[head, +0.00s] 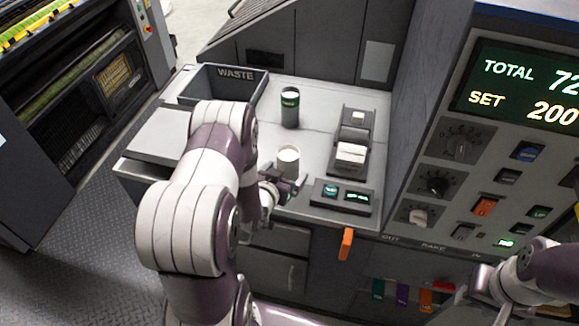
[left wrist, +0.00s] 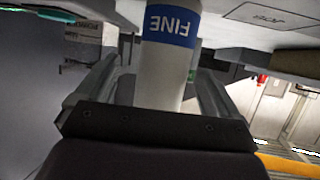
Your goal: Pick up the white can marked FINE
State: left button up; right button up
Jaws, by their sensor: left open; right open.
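The white can (head: 288,158) stands upright on the grey counter in the head view. In the left wrist view the white can (left wrist: 165,75) shows upside down, with a blue band reading FINE. My left gripper (head: 284,187) is open at the near side of the can. In the left wrist view its two fingers (left wrist: 160,95) lie to either side of the can, with gaps visible. The can's lower part is partly hidden by the gripper in the head view. My right gripper (head: 474,284) is at the lower right, away from the can, open and empty.
A dark can with a green band (head: 290,107) stands behind the white can. A bin marked WASTE (head: 223,84) is at the back left. A device with a white block (head: 351,153) and a small display box (head: 344,196) stand to the right. The control panel (head: 480,150) rises further right.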

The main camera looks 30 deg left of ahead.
pick_arm(q)
jog(key=x, duration=0.3)
jog(key=shift+a+r, duration=0.1)
jog(key=shift+a, duration=0.15)
jog(key=shift+w, duration=0.4)
jog(key=shift+s, duration=0.1)
jog(key=c, duration=1.1)
